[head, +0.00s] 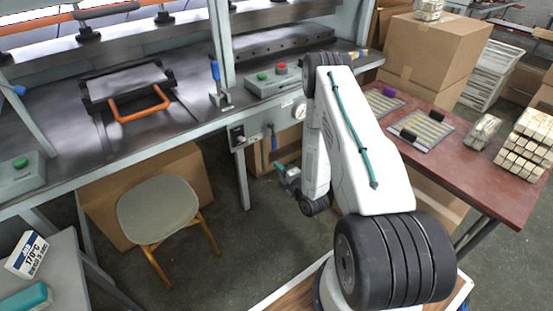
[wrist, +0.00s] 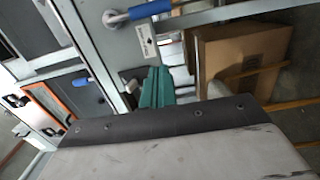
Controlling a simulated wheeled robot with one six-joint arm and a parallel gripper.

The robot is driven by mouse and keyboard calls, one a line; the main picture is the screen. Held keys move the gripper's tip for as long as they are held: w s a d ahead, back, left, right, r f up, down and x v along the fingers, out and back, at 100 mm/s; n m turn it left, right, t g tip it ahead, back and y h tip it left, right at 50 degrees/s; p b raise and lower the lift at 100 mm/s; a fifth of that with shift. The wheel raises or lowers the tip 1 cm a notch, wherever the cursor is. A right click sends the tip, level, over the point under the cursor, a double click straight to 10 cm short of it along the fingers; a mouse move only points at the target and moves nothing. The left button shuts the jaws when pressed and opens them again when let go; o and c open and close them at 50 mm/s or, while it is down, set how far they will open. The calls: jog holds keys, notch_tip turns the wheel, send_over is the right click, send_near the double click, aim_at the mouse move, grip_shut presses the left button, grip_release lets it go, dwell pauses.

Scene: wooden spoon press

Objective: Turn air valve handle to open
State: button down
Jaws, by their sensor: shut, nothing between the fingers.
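The air valve handle (head: 273,138) is a small blue lever on the front rail of the press table, hanging roughly downward in the head view. In the wrist view, the blue handle (wrist: 150,9) is at the top edge, joined to a pale round hub on the grey rail. My gripper (head: 284,173) has teal fingers and is low, below and slightly right of the handle in the head view. Its fingers (wrist: 155,88) are shut and empty in the wrist view, apart from the handle. The space between them is hard to judge.
A pressure gauge (head: 299,110) and a switch box (head: 238,135) flank the valve on the rail. A table leg (head: 243,180) stands to the left. A cardboard box (wrist: 245,60) is under the table. A stool (head: 158,209) stands left; floor between is clear.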

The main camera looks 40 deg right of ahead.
aim_at(274, 149)
jog(key=w+d, duration=0.1)
jog(key=w, duration=0.2)
jog(key=w+d, duration=0.1)
jog(key=w, duration=0.2)
jog(key=w+d, duration=0.2)
jog(key=w, duration=0.2)
jog(key=shift+d, duration=0.15)
